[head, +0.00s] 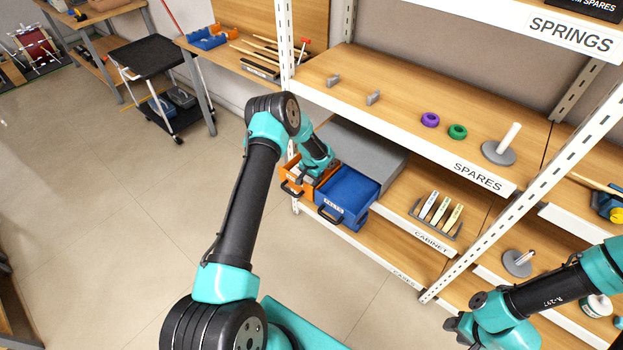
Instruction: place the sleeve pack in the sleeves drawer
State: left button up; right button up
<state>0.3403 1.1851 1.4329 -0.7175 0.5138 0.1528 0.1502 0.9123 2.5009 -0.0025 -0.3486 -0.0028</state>
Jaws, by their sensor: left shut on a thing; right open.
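A grey cabinet (352,146) on the middle shelf has two drawers pulled out, an orange one (291,185) on the left and a blue one (350,192) on the right. Both have dark front handles. My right gripper (455,328) is open at the lower right, in front of the shelving, apart from the drawers.
The shelf above holds a purple ring (430,120), a green ring (457,131) and a grey peg stand (498,152). A rack of pale strips (436,213) stands right of the blue drawer. A white upright (520,198) stands near my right arm. The floor at left is clear.

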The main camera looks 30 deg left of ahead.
pick_arm(q)
jog(key=o, duration=0.6)
jog(key=shift+f, duration=0.15)
jog(key=shift+o, duration=0.2)
notch_tip(320, 180, up, 12)
jog(key=shift+r, duration=0.2)
